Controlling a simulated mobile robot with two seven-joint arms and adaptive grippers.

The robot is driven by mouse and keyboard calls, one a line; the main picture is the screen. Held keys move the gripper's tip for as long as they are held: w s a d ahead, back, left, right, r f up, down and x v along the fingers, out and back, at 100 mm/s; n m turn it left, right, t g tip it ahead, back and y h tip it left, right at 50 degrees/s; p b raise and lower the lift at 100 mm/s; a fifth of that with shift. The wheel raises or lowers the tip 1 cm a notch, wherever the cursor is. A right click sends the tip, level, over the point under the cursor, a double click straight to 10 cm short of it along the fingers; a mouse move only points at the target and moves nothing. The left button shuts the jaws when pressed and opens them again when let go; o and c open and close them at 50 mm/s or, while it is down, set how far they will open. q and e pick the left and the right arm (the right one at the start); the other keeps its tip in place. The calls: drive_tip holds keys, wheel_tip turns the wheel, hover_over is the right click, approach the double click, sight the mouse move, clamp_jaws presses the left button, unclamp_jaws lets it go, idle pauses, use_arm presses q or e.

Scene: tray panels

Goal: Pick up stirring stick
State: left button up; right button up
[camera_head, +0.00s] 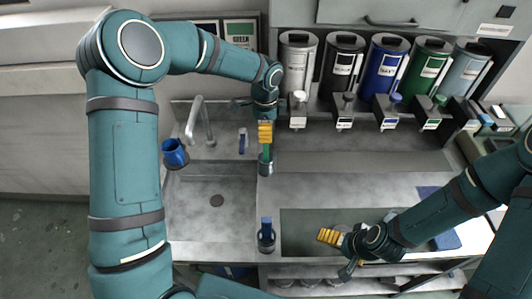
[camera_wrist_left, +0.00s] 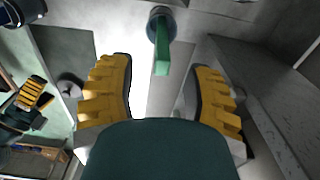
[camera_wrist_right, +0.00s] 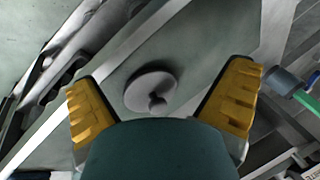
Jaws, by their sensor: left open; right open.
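A green stirring stick (camera_head: 266,152) stands upright in a small dark cup (camera_head: 265,168) at the right edge of the sink counter. My left gripper (camera_head: 265,133) is open just above it and partly hides it in the head view. In the left wrist view the green stick (camera_wrist_left: 162,58) rises from its round holder (camera_wrist_left: 160,22), beyond and between the two yellow fingers, apart from both. My right gripper (camera_head: 332,238) is open and empty over the front recess. In the right wrist view a grey round lid (camera_wrist_right: 152,88) lies beneath its fingers, and the green stick (camera_wrist_right: 306,101) shows at the right edge.
A second dark cup (camera_head: 266,242) with a blue item stands at the front. A blue cup (camera_head: 174,152) sits by the sink (camera_head: 217,200) and faucet (camera_head: 198,120). Several canisters (camera_head: 340,68) with dispensers line the back. The middle counter (camera_head: 350,187) is clear.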

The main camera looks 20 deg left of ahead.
sight(266, 154)
use_arm(q)
wheel_tip(266, 154, down, 6)
drive_tip(key=shift+w+f, duration=0.15)
drive_tip(key=shift+f, duration=0.1)
clamp_jaws()
idle(0.3)
